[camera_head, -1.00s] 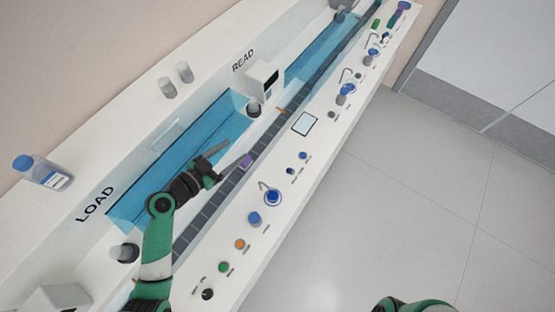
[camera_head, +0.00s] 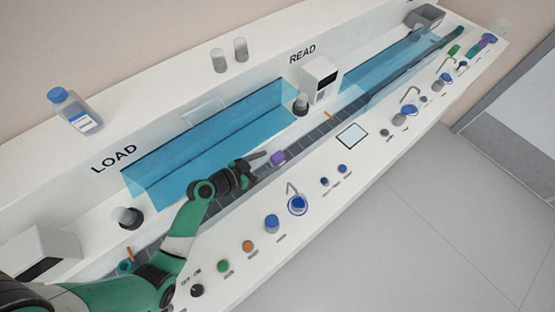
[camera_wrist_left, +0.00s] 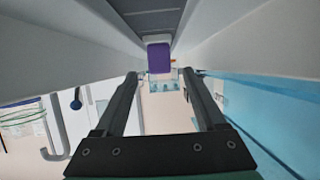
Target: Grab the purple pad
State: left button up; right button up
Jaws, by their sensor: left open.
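The purple pad (camera_head: 277,158) sits on the dark segmented track, just ahead of my left gripper (camera_head: 262,159). In the left wrist view the purple pad (camera_wrist_left: 159,58) shows beyond the fingertips, near the middle, below the dark track. My left gripper (camera_wrist_left: 160,76) is open, with its two dark fingers apart and nothing between them. The pad appears ahead of the fingers, and I see no contact. My right gripper is not in view.
The dark track (camera_head: 323,133) runs between the blue clear cover (camera_head: 215,140) and the white control panel (camera_head: 330,200). A blue-capped bottle (camera_head: 75,112) stands on the back ledge.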

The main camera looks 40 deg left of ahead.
aim_at(274, 158)
pick_arm(q)
jog(key=b+x, duration=0.1)
jog(key=x, duration=0.4)
jog(key=shift+w+b, duration=0.2)
jog(key=shift+b, duration=0.2)
jog(key=shift+s+r, duration=0.1)
grip_shut()
